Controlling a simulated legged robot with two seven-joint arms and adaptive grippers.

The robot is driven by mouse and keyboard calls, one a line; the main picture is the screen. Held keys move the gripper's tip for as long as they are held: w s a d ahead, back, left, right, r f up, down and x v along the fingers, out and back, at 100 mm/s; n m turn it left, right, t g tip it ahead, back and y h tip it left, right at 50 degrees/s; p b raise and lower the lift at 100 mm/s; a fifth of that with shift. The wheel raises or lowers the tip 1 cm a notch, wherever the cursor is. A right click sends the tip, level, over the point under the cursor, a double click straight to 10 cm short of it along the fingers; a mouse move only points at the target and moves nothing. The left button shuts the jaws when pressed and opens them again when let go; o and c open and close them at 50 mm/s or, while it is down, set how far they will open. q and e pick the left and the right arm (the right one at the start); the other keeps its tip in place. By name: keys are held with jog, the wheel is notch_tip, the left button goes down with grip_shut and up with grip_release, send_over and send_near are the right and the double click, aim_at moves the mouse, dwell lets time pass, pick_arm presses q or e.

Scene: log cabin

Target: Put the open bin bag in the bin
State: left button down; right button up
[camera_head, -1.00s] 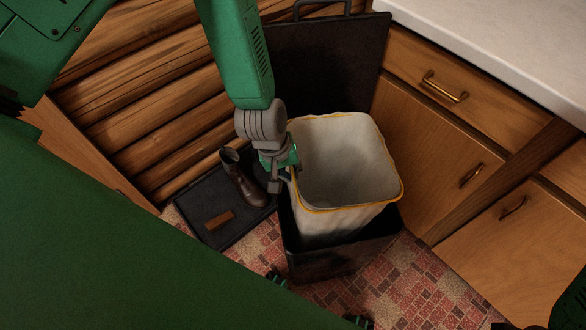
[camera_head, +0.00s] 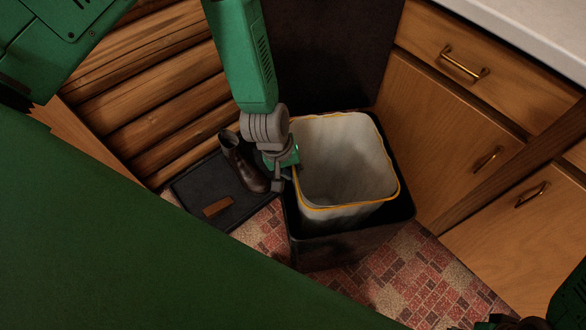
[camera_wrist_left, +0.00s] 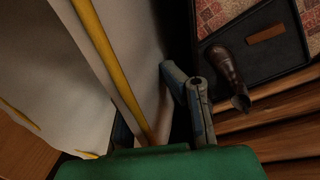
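The open bin bag (camera_head: 340,165) is white with a yellow rim and stands open, upright, with its lower part inside the black bin (camera_head: 350,248). Its rim is still above the bin's edge. My left gripper (camera_head: 287,176) is at the bag's left rim. In the left wrist view the bag (camera_wrist_left: 75,85) fills the left side, and my left gripper's fingers (camera_wrist_left: 160,120) straddle its wall by the yellow rim, pinching it; one finger is partly hidden behind the wall. Dark parts of my right arm show at the bottom right corner; its fingers are not clear.
The dark bin lid (camera_head: 325,55) stands raised behind. A log wall (camera_head: 150,90) is at the left, wooden cabinets (camera_head: 440,140) at the right. Tiled floor (camera_head: 415,280) is clear in front.

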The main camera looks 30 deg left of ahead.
pick_arm(q)
jog(key=c, duration=1.7)
grip_release()
jog(key=shift+d+r, duration=0.1)
jog(key=shift+d, duration=0.2)
jog(key=shift+o, duration=0.3)
jog(key=shift+d, duration=0.25)
jog(key=shift+a+r, duration=0.25)
jog(key=shift+a, duration=0.05)
jog(key=v, duration=1.1)
jog(key=shift+d+r, duration=0.15)
jog(key=shift+r, duration=0.1)
jog(key=shift+f, duration=0.1)
jog(key=s+a+f+m, duration=0.2)
jog(key=s+f, duration=0.1)
jog(key=s, duration=0.2)
jog(key=s+a+f+m+y, duration=0.1)
jog(key=s+a+f+m, duration=0.2)
jog(key=s, duration=0.3)
jog(key=s+a+f+m+g+y, duration=0.1)
jog(key=s+a+f+m, duration=0.2)
jog(key=s, duration=0.2)
jog(key=shift+s+f+p, duration=0.3)
jog(key=shift+s, duration=0.05)
